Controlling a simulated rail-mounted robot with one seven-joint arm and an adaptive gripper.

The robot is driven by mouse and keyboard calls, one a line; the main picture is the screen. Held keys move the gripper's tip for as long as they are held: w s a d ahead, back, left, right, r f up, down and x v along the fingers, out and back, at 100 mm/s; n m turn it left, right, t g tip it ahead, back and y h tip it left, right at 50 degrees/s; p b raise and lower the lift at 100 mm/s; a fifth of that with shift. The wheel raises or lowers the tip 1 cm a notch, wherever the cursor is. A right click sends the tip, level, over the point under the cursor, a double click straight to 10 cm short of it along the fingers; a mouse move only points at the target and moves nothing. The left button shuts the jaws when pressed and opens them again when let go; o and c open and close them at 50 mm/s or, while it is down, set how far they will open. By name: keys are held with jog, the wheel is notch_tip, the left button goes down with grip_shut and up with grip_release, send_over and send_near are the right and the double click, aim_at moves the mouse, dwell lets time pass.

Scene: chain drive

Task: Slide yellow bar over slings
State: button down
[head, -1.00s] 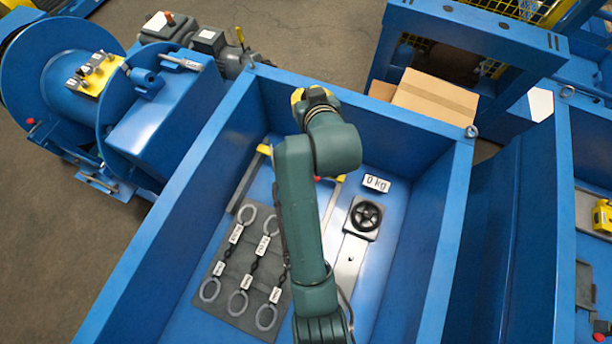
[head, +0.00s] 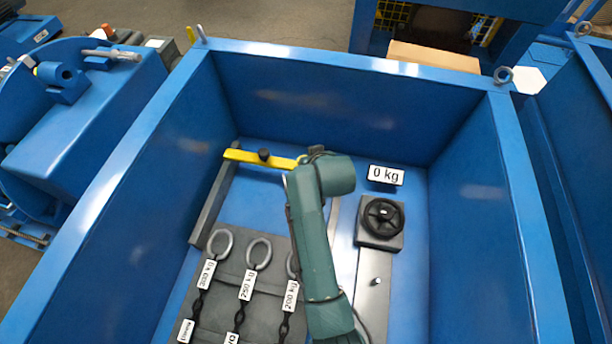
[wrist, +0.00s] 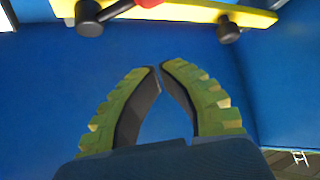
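The yellow bar (head: 238,156) with a black knob lies across the far end of the blue box; my arm hides its right end in the head view. In the wrist view the yellow bar (wrist: 200,11) crosses the top, with black knobs and a red part. My gripper (wrist: 157,68) is below it in that picture, apart from it and empty, its fingertips together or nearly so. The head view hides the fingers behind my arm. The slings (head: 258,252) are chains with grey rings and weight tags, lying on a dark plate; my arm partly covers the right one.
The blue box has high walls (head: 480,190) on its sides and far end. A black handwheel (head: 382,217) on a grey plate and a "0 kg" display (head: 386,175) are to the right of my arm. A grey rail (head: 213,195) runs along the left. A cardboard box (head: 430,57) stands beyond the far wall.

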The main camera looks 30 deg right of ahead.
dwell(0.3)
jog(key=shift+w+f, duration=0.2)
jog(key=shift+f, duration=0.1)
jog(key=b+x, duration=0.6)
jog(key=x, duration=0.3)
jog(key=shift+w+f, duration=0.15)
jog(key=shift+s+a+f+b, duration=0.1)
jog(key=shift+s+f+b, duration=0.1)
jog(key=shift+s, duration=0.55)
jog(key=shift+s+a+f+b, duration=0.1)
jog(key=shift+s+b, duration=0.05)
jog(key=shift+s, duration=1.05)
jog(key=shift+a+r, duration=0.1)
